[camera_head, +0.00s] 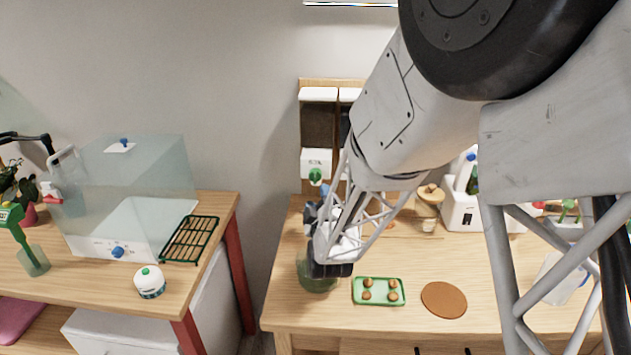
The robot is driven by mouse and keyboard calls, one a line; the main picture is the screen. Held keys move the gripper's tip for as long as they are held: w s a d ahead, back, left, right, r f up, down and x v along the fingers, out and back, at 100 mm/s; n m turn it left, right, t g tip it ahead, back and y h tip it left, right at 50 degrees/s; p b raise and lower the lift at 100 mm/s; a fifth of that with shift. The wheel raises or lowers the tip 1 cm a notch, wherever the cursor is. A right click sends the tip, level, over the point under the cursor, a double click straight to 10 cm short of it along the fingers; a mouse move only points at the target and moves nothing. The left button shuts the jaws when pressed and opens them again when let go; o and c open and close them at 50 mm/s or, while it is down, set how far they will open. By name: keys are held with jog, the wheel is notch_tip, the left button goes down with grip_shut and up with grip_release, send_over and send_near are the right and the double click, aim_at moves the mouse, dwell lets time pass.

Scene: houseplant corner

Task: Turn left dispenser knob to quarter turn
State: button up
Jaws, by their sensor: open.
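A two-part dispenser is mounted on a wooden board on the wall. Its left dispenser (318,125) has a white lid, a dark hopper and a white base. The green left dispenser knob (315,176) sticks out low on that base. The right dispenser (346,94) is mostly hidden behind my arm. My gripper (318,208) is open, just below and in front of the green knob. It looks apart from the knob, but the depth between them is hard to tell. The fingers are small and partly covered by my wrist, and I see nothing held between them.
A glass jar (316,282) stands below my wrist, partly hidden. A green tray (379,291) with several small brown pieces and a brown round mat (444,300) lie on the right table. A corked jar (428,208) stands behind. A clear box (130,190) stands on the left table.

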aim_at(315, 180)
jog(key=shift+w, duration=0.15)
jog(key=shift+x, duration=3.75)
jog(key=c, duration=0.9)
